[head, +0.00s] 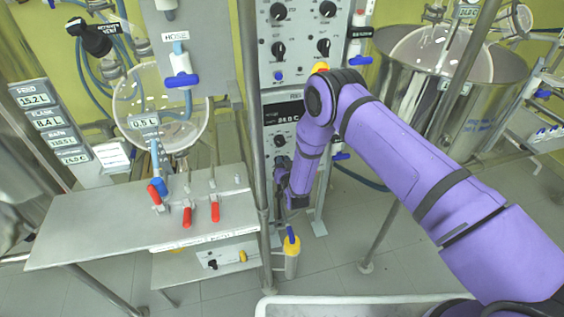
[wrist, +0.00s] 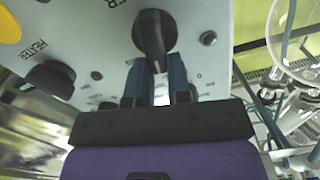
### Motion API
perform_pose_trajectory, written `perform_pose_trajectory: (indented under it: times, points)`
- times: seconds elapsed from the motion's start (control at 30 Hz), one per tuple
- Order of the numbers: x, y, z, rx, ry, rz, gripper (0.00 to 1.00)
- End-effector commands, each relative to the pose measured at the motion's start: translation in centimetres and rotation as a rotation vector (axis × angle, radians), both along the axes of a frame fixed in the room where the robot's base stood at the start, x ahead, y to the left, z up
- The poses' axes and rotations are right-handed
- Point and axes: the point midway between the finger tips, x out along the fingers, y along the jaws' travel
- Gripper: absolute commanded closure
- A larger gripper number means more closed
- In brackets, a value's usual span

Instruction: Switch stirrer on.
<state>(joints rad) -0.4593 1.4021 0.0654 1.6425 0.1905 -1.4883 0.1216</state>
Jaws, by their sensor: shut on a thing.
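In the wrist view a black rotary knob (wrist: 151,35) sits on the light grey control panel (wrist: 210,75). The label above it is cut off and only its end, "ER", can be read. My gripper (wrist: 157,66) has its two blue-grey fingers closed around the knob's lower part. A white mark shows on the knob's pointer end between the fingers. A second black knob (wrist: 52,77), labelled HEATER, is to the left.
A yellow part (wrist: 9,26) is at the wrist view's upper left corner. In the head view a metal post (head: 250,110) stands just left of the control box. A grey table (head: 110,225) with red-handled valves is at left. A steel vessel (head: 405,85) stands at right.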

Motion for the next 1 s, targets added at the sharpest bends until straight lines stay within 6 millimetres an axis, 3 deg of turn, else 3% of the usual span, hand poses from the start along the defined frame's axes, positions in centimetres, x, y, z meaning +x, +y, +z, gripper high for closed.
perform_pose_trajectory:
  times: [0.6, 1.0]
  points:
    - [0.3, -1.3, -0.8, 0.545, 0.160, -0.003, 1.00]
    - [0.3, -1.6, -1.3, 0.768, 0.224, -0.001, 1.00]
